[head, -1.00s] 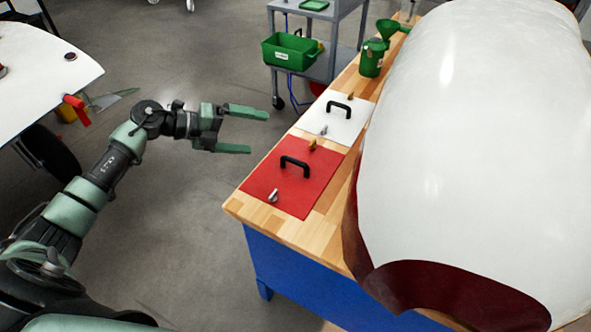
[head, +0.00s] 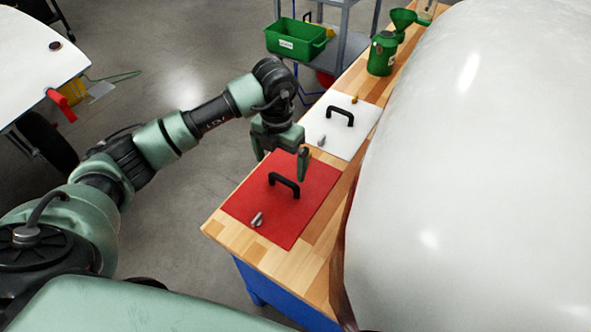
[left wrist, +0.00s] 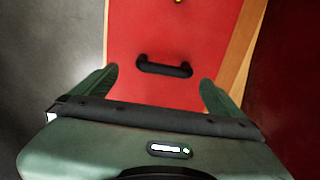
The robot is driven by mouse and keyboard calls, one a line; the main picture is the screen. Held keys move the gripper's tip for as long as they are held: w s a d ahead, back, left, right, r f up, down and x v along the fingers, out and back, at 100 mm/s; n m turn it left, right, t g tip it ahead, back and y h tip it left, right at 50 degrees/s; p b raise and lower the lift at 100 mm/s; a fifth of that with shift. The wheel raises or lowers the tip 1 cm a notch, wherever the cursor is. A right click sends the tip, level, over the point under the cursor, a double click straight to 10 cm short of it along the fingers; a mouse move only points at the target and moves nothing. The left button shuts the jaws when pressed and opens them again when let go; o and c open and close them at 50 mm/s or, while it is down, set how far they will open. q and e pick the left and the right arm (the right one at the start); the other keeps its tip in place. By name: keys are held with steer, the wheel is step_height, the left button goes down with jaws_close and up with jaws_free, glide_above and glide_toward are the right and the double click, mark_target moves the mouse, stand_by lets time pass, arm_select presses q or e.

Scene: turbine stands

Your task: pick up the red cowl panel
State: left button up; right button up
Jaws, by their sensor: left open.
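The red cowl panel (head: 290,217) lies flat on the wooden bench top, with a black handle (head: 284,185) and a silver latch (head: 257,219) on it. My left gripper (head: 282,168) is open and points down, just above the far part of the panel near the handle. In the left wrist view the red panel (left wrist: 185,35) fills the middle. Its black handle (left wrist: 164,67) shows between the two spread fingers of my left gripper (left wrist: 160,92), apart from both. My right gripper is not in view.
A white panel (head: 350,140) with a black handle lies behind the red one on the bench (head: 222,228). A large white cowl (head: 460,190) rises close on the right. A green can (head: 381,55) and funnel stand farther back. A green bin (head: 296,40) sits on a grey cart.

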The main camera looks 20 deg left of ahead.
mark_target(283, 178)
arm_select(q)
steer(key=shift+w+d, duration=0.2)
steer(key=shift+w, duration=0.05)
steer(key=shift+s+f, duration=0.15)
steer(key=shift+s+d+f+p, duration=0.1)
steer(key=shift+s+f+p, duration=0.2)
steer(key=shift+f, duration=0.3)
steer(key=shift+s+d+f+p, duration=0.1)
steer(key=shift+s+f+p, duration=0.05)
steer(key=shift+f+p, duration=0.35)
step_height(283, 178, down, 3)
steer(key=shift+w+p, duration=0.15)
steer(key=shift+p, duration=0.2)
steer(key=shift+f, duration=0.75)
steer(key=shift+w, duration=0.1)
steer(key=c, duration=1.9)
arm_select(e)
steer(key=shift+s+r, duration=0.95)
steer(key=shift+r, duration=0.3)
arm_select(q)
steer(key=shift+r, duration=0.15)
